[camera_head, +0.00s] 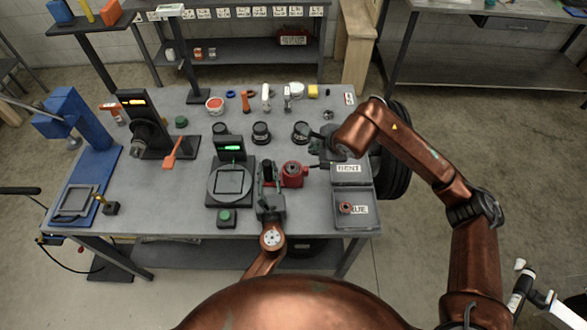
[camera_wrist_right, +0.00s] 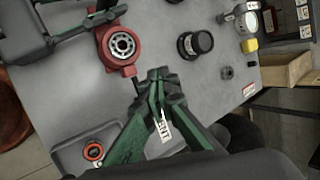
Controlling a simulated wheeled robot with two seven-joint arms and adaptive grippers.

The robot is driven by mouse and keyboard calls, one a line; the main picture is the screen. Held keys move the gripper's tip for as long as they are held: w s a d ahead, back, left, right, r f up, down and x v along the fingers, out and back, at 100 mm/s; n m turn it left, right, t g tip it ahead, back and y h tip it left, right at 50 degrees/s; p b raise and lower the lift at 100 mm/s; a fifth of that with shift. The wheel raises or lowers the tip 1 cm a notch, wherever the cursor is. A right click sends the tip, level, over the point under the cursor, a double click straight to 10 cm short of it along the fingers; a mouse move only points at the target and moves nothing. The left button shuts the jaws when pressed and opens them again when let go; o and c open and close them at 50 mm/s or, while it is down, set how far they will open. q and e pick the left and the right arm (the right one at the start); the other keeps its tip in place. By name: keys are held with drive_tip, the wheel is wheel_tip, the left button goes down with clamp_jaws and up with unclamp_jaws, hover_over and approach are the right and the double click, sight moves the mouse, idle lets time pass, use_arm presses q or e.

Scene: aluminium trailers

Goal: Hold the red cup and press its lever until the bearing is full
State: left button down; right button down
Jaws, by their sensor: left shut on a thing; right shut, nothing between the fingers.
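The red cup (camera_head: 293,174) stands upright on the table in front of me; a ring-shaped metal bearing (camera_wrist_right: 122,44) shows in its top in the right wrist view. My left gripper (camera_head: 280,176) is shut on the cup's left side. A short dark lever (camera_head: 313,163) sticks out from the cup towards the right. My right gripper (camera_wrist_right: 158,82) is shut and empty, with its tips close to the lever side of the cup. Whether the tips touch the lever I cannot tell. How full the bearing is cannot be seen.
A grey bin marked BENT (camera_head: 350,180) stands right of the cup. A second labelled bin (camera_head: 345,222) in front of it holds a red-ringed part (camera_head: 346,208). A scale (camera_head: 231,184) stands to the left, and dark round cups (camera_head: 261,133) stand behind.

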sight(320, 165)
drive_tip(key=shift+r, duration=0.1)
idle(0.7)
drive_tip(key=r, duration=0.1)
drive_tip(key=a+r, duration=0.1)
drive_tip(key=r, duration=0.1)
drive_tip(key=shift+r, duration=0.25)
drive_tip(key=shift+f, duration=0.1)
drive_tip(key=shift+d+f, duration=0.4)
drive_tip(key=shift+f, duration=1)
drive_tip(key=shift+d+f, duration=0.45)
drive_tip(key=shift+f, duration=0.9)
drive_tip(key=shift+d+f, duration=0.4)
drive_tip(key=shift+f, duration=1)
drive_tip(key=shift+d+f, duration=0.1)
drive_tip(key=shift+f, duration=0.25)
drive_tip(key=shift+s+d+f, duration=0.1)
drive_tip(key=shift+d+f, duration=0.15)
drive_tip(key=shift+f, duration=0.35)
drive_tip(key=shift+d+f, duration=0.2)
drive_tip(key=shift+f, duration=0.4)
